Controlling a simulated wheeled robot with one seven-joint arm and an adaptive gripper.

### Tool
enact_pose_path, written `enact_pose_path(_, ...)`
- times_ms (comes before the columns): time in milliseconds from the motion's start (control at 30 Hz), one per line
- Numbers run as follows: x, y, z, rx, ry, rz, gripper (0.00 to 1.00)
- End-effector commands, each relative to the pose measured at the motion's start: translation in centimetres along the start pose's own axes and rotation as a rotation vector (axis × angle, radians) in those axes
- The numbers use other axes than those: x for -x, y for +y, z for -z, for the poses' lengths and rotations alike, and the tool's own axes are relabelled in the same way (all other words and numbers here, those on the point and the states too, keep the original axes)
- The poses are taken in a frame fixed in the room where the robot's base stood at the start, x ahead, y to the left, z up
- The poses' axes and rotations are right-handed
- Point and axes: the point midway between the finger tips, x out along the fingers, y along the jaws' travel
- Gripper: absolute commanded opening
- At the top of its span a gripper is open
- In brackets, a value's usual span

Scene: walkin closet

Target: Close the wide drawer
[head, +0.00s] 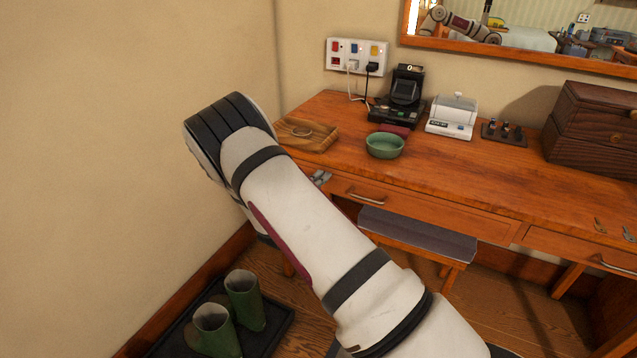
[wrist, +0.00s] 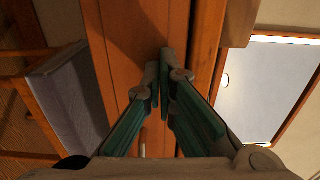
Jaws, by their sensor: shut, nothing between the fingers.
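The wide drawer (head: 435,212) is the long wooden front under the desk top, with a metal bar handle (head: 366,196) near its left part. Its front (wrist: 122,60) also fills the middle of the wrist view. My gripper (head: 321,177) shows only in part beside my arm, near the drawer's left end. In the wrist view, my gripper (wrist: 160,70) has its fingertips together, with nothing between them, in front of the drawer front and close to it. I cannot tell whether they touch, or how far the drawer stands out. My arm hides the drawer's left end.
The desk top (head: 480,178) holds a wooden tray (head: 313,140), a green bowl (head: 385,146) and a dark wooden box (head: 590,130). A grey-topped stool (head: 420,232) stands below the drawer. Green boots (head: 243,298) stand on a dark mat by the left wall.

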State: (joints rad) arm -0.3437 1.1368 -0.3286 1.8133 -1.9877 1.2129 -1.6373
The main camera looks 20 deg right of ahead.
Motion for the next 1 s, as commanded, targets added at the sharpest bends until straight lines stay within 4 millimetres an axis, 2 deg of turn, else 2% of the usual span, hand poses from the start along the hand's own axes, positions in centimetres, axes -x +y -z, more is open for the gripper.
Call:
enact_pose_path(233, -0.3, 0.0, 0.0, -0.001, 0.000, 0.001, 0.00)
enact_pose_path(400, -2.5, 0.0, 0.0, -0.001, 0.001, 0.002, 0.00)
enact_pose_path(500, -3.1, 0.0, -0.1, -0.001, -0.001, 0.001, 0.00)
enact_pose_path(833, -3.1, -0.2, -0.1, -0.001, -0.002, 0.002, 0.00)
enact_pose_path(1000, -1.8, -0.3, 0.0, 0.000, -0.001, 0.001, 0.00)
